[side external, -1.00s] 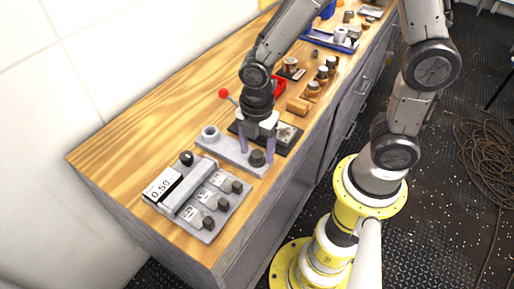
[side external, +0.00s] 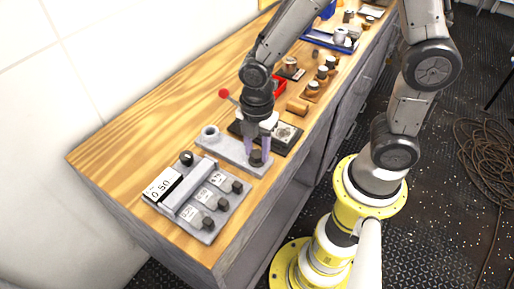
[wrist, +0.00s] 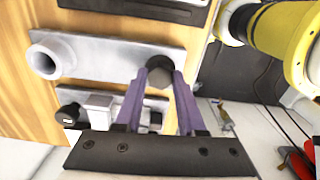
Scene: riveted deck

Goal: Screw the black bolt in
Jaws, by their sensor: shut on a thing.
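The black bolt (side external: 256,160) stands at the right end of a grey plate (side external: 230,150) on the bench, with its round dark head uppermost. In the wrist view the bolt head (wrist: 157,80) shows between the fingertips. My gripper (side external: 258,152) points down with its purple fingers shut on the bolt. In the wrist view the gripper (wrist: 158,72) has one finger on each side of the head. The bolt's shaft and its hole are hidden, so I cannot tell how deep it sits.
A pale hollow cylinder (side external: 210,132) stands at the plate's other end. A grey panel (side external: 203,199) with dark knobs and a 0.50 label lies nearer the camera. A dark tray (side external: 285,134) and wooden blocks (side external: 297,107) lie beyond. The left of the bench is clear.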

